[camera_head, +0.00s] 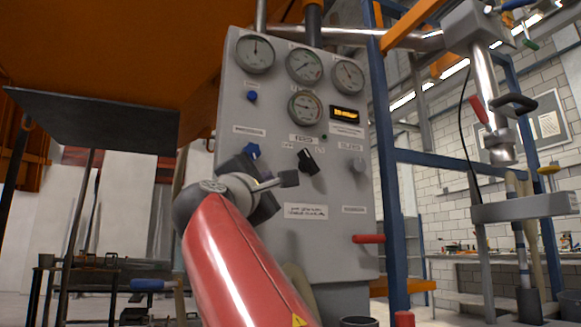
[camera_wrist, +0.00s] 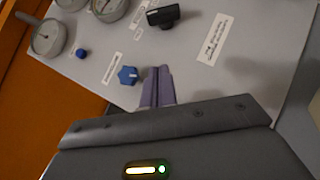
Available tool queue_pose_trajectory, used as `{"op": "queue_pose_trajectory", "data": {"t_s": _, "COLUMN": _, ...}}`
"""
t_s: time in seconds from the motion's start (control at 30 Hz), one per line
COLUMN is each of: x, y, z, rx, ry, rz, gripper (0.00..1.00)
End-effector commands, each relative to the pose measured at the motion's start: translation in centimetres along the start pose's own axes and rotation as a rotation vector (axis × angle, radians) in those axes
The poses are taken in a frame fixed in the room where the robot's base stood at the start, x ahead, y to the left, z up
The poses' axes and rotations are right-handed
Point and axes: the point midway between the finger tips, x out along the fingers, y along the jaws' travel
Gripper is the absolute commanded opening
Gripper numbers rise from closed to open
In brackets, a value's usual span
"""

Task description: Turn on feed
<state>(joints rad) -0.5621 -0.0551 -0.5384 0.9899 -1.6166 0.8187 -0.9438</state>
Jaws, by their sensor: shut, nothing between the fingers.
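The grey control panel (camera_head: 320,240) stands upright ahead of me. Its black feed switch (camera_head: 308,162) sits under a "FEED" label, between an "OFF" mark and a second mark, and its pointer is tilted. The black switch also shows at the top of the wrist view (camera_wrist: 163,16). My gripper (camera_head: 289,179) is shut and empty, in front of the panel, a little below and left of the switch. In the wrist view my shut fingers (camera_wrist: 157,72) point at the panel beside a blue knob (camera_wrist: 127,75). I cannot tell whether they touch the panel.
Several round gauges (camera_head: 304,64) and a lit display (camera_head: 345,114) are higher on the panel. A grey knob (camera_head: 359,165) is right of the switch. A red lever (camera_head: 368,239) sticks out at the lower right. A blue frame post (camera_head: 385,160) stands at the panel's right edge.

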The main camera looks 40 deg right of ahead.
Motion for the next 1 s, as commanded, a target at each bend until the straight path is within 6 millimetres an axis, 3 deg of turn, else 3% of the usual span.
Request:
{"op": "queue_pose_trajectory", "data": {"t_s": 0.27, "x": 1.1, "y": 0.1, "z": 0.1, "rx": -0.001, "ry": -0.001, "rz": -0.003, "gripper": 0.0}}
{"op": "queue_pose_trajectory", "data": {"t_s": 0.7, "x": 9.9, "y": 0.5, "z": 0.3, "rx": -0.005, "ry": -0.002, "rz": -0.004, "gripper": 0.0}}
{"op": "queue_pose_trajectory", "data": {"t_s": 1.0, "x": 12.6, "y": 0.1, "z": 2.5, "rx": 0.002, "ry": 0.001, "rz": -0.002, "gripper": 0.0}}
